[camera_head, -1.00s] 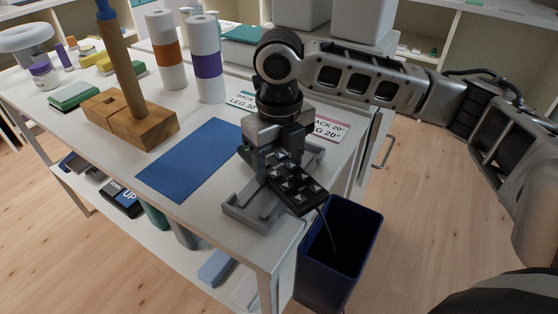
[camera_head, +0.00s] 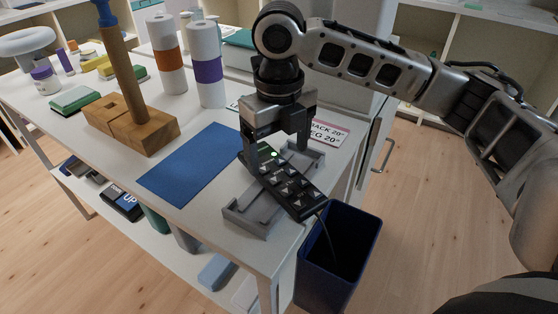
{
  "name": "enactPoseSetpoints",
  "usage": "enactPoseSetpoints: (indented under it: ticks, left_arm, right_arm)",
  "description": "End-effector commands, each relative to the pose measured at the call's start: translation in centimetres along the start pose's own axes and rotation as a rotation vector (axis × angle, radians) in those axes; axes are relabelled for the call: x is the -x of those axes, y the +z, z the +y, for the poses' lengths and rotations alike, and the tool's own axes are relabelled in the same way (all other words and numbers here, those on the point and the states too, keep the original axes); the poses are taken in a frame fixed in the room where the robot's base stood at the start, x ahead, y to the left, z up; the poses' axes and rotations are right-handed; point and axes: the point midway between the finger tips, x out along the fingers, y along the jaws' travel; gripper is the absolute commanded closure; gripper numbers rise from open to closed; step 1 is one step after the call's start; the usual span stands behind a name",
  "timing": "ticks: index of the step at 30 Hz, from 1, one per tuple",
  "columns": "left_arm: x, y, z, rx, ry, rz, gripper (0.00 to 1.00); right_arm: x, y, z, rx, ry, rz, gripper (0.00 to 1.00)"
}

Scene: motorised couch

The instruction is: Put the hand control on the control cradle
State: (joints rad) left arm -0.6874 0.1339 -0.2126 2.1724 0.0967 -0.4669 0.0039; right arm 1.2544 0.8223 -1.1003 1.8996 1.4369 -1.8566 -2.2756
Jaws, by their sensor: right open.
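The hand control (camera_head: 290,186) is a dark keypad with light arrow buttons, a small green light and a cable at its lower right end. It lies across the grey control cradle (camera_head: 247,212) at the table's near right corner, tilted, with its lower right end sticking out past the cradle. Whether it is fully seated I cannot tell. My right gripper (camera_head: 278,155) is open just above the upper end of the hand control, with one finger on each side of it. My left gripper is out of view.
A blue mat (camera_head: 190,163) lies left of the cradle. A wooden block with a post (camera_head: 131,128) and paper rolls (camera_head: 207,65) stand farther back. A printed card (camera_head: 329,133) lies behind the cradle. A dark blue bin (camera_head: 335,262) stands below the table's right edge.

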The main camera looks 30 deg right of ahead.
Motion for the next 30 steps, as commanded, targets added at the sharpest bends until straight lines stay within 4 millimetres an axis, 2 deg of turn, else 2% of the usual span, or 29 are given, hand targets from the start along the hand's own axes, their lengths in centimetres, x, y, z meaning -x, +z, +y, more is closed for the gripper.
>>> enactPoseSetpoints:
  ticks: [1, 6, 12, 30]
  left_arm:
    - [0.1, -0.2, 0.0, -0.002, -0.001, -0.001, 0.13]
    - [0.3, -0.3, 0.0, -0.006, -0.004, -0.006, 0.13]
    - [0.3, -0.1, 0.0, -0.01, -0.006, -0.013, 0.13]
    - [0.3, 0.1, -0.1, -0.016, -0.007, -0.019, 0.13]
  right_arm:
    - [1.5, 0.1, 0.0, 0.0, 0.0, -0.005, 0.17]
    - [4.9, 0.1, 0.1, -0.001, 0.001, -0.003, 0.17]
    - [7.3, 0.1, 0.0, -0.002, 0.0, -0.001, 0.17]
    - [7.8, 0.0, 0.0, -0.001, 0.0, 0.001, 0.17]
